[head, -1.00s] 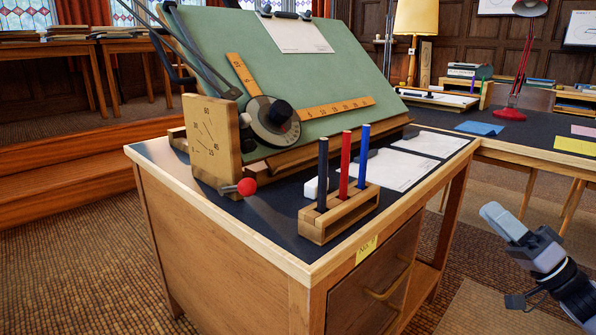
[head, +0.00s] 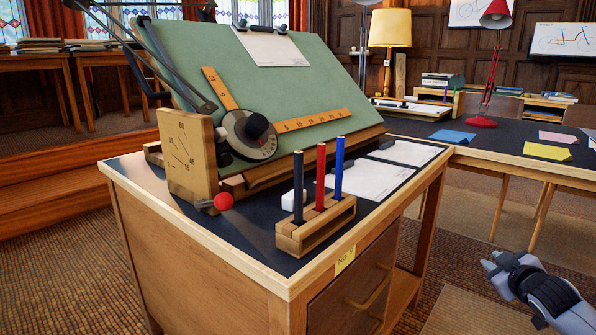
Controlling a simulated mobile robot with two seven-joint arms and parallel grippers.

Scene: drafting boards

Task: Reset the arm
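My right gripper (head: 491,263) is at the lower right of the head view, out over the floor to the right of the desk and touching nothing. Its fingers are small and seen at an angle, so I cannot tell whether they are open or shut. My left gripper is not in view. The drafting board (head: 285,85) is green and tilted on the desk. Its drafting arm has a round dial head (head: 249,135) with two orange rulers (head: 310,120) set at an angle. A wooden angle scale (head: 187,152) stands at the board's left, with a red-knobbed lever (head: 223,201) at its foot.
A wooden holder (head: 316,228) with black, red and blue pens stands at the desk's front corner. White sheets (head: 365,180) lie behind it. A second table (head: 500,146) with coloured papers and a red lamp (head: 490,75) is at the right. Open floor lies between desk and gripper.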

